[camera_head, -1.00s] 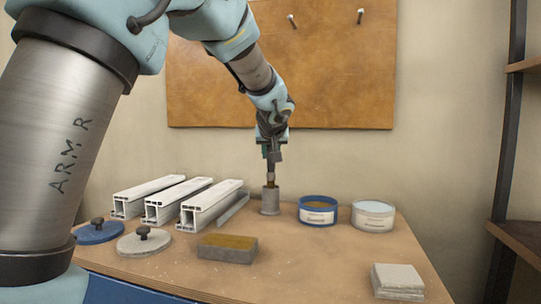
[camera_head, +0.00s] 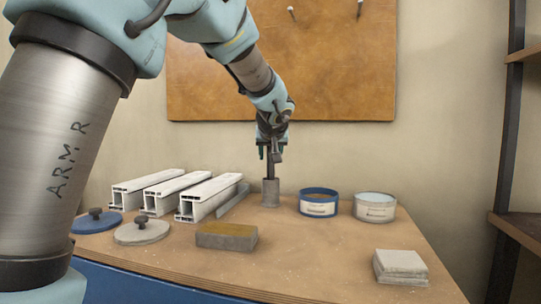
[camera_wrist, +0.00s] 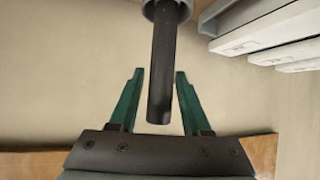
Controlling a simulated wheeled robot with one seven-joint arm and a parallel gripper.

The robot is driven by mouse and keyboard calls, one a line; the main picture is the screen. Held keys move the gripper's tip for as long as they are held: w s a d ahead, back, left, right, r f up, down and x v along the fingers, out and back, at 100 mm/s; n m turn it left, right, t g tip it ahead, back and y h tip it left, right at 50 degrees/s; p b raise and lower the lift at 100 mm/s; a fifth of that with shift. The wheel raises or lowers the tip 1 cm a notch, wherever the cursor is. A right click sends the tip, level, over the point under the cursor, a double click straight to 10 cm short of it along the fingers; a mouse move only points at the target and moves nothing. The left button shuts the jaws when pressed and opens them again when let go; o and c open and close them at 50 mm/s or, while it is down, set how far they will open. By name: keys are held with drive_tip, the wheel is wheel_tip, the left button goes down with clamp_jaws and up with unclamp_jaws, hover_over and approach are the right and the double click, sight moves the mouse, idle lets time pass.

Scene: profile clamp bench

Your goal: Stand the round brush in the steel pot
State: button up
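The steel pot (camera_head: 270,193) is a small grey cylinder standing upright at the back of the bench. The round brush stands in it, with its dark handle (camera_head: 270,168) rising out of the mouth. Its lower part is hidden inside the pot. My gripper (camera_head: 271,152) is above the pot, around the upper handle. In the wrist view, the green fingers of my gripper (camera_wrist: 160,76) are spread, with a gap on each side of the dark handle (camera_wrist: 162,65). The pot's rim (camera_wrist: 150,10) shows at the top edge there.
White profiles (camera_head: 209,197) lie left of the pot. A blue tin (camera_head: 319,204) and a grey tin (camera_head: 374,208) stand to its right. In front are a brown-topped block (camera_head: 227,237), lids (camera_head: 143,232) and a stack of grey pads (camera_head: 400,267).

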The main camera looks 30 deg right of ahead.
drive_tip(key=shift+o, duration=1)
drive_tip(key=shift+s, duration=0.1)
drive_tip(key=b+v, duration=0.1)
drive_tip(key=v, duration=0.9)
drive_tip(key=shift+s+r+b, duration=0.25)
drive_tip(key=shift+b, duration=0.1)
drive_tip(key=shift+a, duration=0.15)
